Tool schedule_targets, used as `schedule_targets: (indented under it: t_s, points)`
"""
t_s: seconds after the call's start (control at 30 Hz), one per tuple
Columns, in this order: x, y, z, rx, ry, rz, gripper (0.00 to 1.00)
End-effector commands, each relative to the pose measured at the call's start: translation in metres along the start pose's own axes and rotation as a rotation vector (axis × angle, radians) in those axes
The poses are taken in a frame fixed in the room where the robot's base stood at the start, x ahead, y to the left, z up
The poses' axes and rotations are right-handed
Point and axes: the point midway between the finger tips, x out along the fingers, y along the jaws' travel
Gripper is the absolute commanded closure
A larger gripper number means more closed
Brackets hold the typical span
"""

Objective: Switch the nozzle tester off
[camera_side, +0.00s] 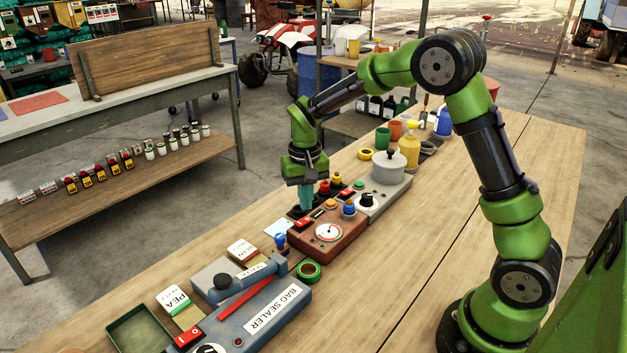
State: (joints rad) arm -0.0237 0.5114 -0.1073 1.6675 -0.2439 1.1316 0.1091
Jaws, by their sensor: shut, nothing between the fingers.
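A red-brown box with a round white gauge (328,232) stands on the wooden workbench and appears to be the nozzle tester, though I see no readable label on it. A red rocker switch (303,223) sits at its left rear corner, and a blue knob (348,208) is on its right. My gripper (306,208) points down with its teal fingers shut and empty. The fingertips are just above and behind the red switch, close to the box's back edge; I cannot tell whether they touch anything. The switch's on or off position is too small to read.
A grey machine (385,190) with a black knob and its own red switch stands close at the right. A blue-grey bag sealer (255,315) and a green tape roll (309,270) are at the front left. Red and yellow-topped parts (330,183) stand behind. The bench's front right is clear.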

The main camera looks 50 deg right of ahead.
Motion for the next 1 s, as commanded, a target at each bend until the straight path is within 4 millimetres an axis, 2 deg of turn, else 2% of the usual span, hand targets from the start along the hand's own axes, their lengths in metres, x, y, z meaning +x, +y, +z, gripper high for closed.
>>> schedule_targets:
  t_s: [0.3, 0.5, 0.87, 0.93, 1.0]
  points:
    - [-0.026, 0.000, 0.000, 0.000, 0.002, -0.001, 1.00]
    - [-0.037, 0.000, 0.000, 0.000, 0.001, 0.000, 1.00]
    - [-0.037, -0.001, -0.001, -0.009, 0.008, -0.003, 1.00]
    - [-0.029, 0.001, 0.006, -0.020, -0.005, -0.005, 1.00]
    - [-0.032, 0.003, 0.019, -0.034, 0.000, -0.026, 1.00]
